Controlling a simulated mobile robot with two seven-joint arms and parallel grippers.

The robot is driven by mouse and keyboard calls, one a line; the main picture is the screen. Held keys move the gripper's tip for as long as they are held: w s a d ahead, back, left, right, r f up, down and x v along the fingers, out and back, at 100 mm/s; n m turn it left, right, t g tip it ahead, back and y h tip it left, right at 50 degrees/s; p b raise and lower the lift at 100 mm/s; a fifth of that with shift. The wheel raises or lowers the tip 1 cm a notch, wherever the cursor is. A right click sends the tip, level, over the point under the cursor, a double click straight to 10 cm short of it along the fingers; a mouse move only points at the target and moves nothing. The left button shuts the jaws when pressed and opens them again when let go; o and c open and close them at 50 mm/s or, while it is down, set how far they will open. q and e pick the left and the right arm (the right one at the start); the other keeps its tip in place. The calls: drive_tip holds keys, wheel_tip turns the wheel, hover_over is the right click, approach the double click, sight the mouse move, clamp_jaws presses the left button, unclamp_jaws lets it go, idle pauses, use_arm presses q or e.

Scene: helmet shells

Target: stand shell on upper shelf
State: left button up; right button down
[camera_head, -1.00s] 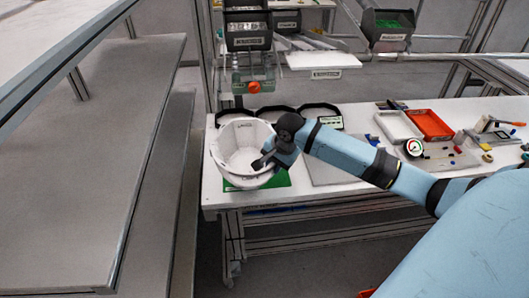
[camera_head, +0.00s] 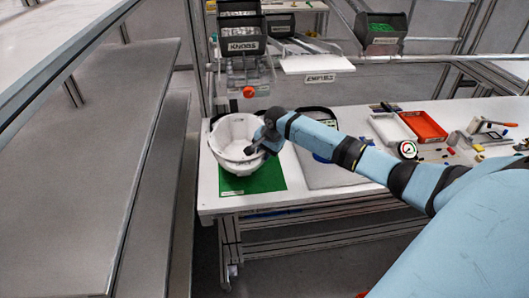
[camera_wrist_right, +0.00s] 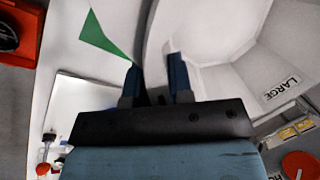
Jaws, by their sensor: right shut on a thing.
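The white helmet shell (camera_head: 236,142) is a bowl with its open side facing up in the head view, over the back part of a green mat (camera_head: 265,181). My right gripper (camera_head: 257,147) is shut on its right rim. In the right wrist view the shell (camera_wrist_right: 245,62) fills the upper right, with the word LARGE inside, and its rim passes between the fingers of the right gripper (camera_wrist_right: 155,82). I cannot tell whether the shell touches the table. At the left are a grey upper shelf (camera_head: 85,150) and a lower shelf (camera_head: 167,190). My left gripper is not in view.
The white workbench (camera_head: 210,195) carries a red tray (camera_head: 424,126), a white tray (camera_head: 390,129), a round gauge (camera_head: 407,149) and small parts at the right. A bin labelled KNOBS (camera_head: 240,38) hangs behind the shell. A metal post (camera_head: 200,60) stands between shelves and bench.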

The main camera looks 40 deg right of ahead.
drive_tip(key=c, duration=1)
unclamp_jaws()
drive_tip(key=v, duration=1.2)
drive_tip(key=shift+r, duration=0.1)
drive_tip(key=shift+s+a, duration=0.1)
